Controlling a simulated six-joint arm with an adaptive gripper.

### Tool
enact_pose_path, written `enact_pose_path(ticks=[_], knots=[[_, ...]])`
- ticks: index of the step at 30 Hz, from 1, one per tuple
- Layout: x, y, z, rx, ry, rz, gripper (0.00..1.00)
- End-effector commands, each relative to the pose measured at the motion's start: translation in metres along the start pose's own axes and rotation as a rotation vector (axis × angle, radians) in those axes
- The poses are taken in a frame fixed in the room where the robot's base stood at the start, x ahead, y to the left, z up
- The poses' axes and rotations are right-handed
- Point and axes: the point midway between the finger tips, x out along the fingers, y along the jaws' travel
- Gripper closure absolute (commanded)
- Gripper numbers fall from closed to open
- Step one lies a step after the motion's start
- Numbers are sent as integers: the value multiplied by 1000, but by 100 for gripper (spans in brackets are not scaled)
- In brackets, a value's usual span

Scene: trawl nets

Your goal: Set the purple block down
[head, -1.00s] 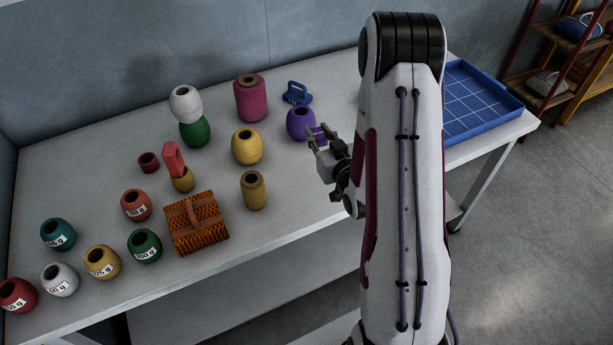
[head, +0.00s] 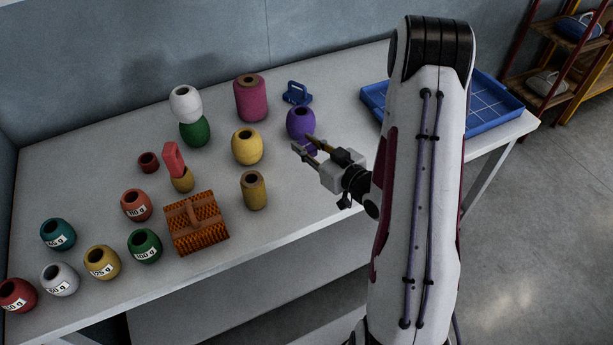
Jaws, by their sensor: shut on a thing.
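The small purple block (head: 308,150) is between the fingers of my gripper (head: 304,145), which is shut on it. The fingers point left and partly hide the block. The block is just in front of a round purple float (head: 300,122) with a dark hole in its top. I cannot tell whether the block touches the table (head: 300,205) or the float.
A blue gridded tray (head: 376,102) is at the right, partly behind my arm. A blue handled object (head: 297,94) and a magenta float (head: 251,98) stand behind. Yellow floats (head: 247,147) stand to the left. Bare table lies in front of the gripper.

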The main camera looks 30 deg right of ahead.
Motion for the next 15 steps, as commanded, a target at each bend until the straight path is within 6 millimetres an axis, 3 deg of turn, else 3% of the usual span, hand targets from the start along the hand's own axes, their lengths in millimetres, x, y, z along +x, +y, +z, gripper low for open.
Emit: enact_pose_path(ticks=[8, 15], knots=[[0, 0, 2, 1, 0, 1, 98], [4, 0, 18, 2, -2, 1, 98]])
